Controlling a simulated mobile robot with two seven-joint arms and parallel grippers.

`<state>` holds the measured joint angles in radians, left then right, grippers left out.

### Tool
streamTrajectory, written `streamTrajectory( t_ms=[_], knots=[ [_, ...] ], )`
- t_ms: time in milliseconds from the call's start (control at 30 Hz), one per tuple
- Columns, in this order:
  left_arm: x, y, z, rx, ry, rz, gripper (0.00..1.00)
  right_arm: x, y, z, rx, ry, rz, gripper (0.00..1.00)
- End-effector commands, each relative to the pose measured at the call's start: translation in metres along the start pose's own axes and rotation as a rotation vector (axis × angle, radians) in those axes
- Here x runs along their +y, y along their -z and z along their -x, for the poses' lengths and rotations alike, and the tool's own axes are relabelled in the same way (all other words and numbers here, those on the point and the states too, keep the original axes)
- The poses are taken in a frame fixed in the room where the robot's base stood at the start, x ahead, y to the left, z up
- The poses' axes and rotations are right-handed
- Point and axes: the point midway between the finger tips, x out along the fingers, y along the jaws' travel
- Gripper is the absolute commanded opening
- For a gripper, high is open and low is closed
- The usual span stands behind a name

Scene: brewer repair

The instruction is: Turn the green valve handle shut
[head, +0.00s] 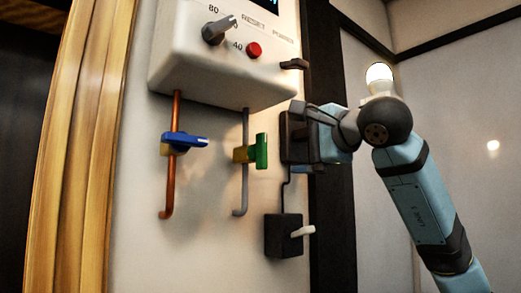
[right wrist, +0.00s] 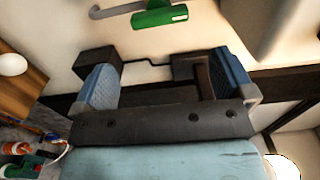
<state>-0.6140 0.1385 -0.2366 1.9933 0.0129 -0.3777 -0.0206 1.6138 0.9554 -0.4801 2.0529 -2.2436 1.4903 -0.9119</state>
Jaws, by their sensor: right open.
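The green valve handle (head: 261,151) sits on a yellow-based valve on the grey pipe (head: 245,185), below the white boiler box. Its long side looks roughly in line with the pipe. It also shows at the top of the right wrist view (right wrist: 160,17), beyond my fingers. My right gripper (head: 300,138) is close to the wall, just right of the handle. In the right wrist view its two blue fingers (right wrist: 170,80) are wide apart, with no handle between them. My left gripper is in neither view.
A blue valve handle (head: 184,140) lies across the copper pipe (head: 170,185) at left. The boiler box (head: 225,75) with knob and red button (head: 254,49) is above. A black switch box (head: 283,236) with white lever is below my right gripper.

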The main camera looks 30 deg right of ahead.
Motion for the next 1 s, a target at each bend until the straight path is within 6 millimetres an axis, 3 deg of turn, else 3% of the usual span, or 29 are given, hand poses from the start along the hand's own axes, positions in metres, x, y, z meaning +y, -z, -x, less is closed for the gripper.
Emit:
streamTrajectory(
  t_ms=[300, 500, 700, 967, 1000],
  knots=[
    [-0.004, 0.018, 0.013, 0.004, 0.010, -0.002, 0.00, -0.002, -0.001, -0.069, -0.004, -0.005, -0.002, 1.00],
    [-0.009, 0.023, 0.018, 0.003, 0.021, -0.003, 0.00, -0.002, -0.001, -0.101, -0.003, -0.003, -0.002, 1.00],
    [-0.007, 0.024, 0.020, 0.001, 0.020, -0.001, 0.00, 0.000, -0.001, -0.114, -0.002, -0.002, -0.001, 1.00],
    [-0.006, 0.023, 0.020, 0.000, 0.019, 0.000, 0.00, 0.001, -0.001, -0.115, -0.002, -0.001, 0.000, 1.00],
    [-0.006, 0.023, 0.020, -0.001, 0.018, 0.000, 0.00, 0.001, -0.001, -0.115, -0.003, -0.001, 0.000, 0.95]
  ],
)
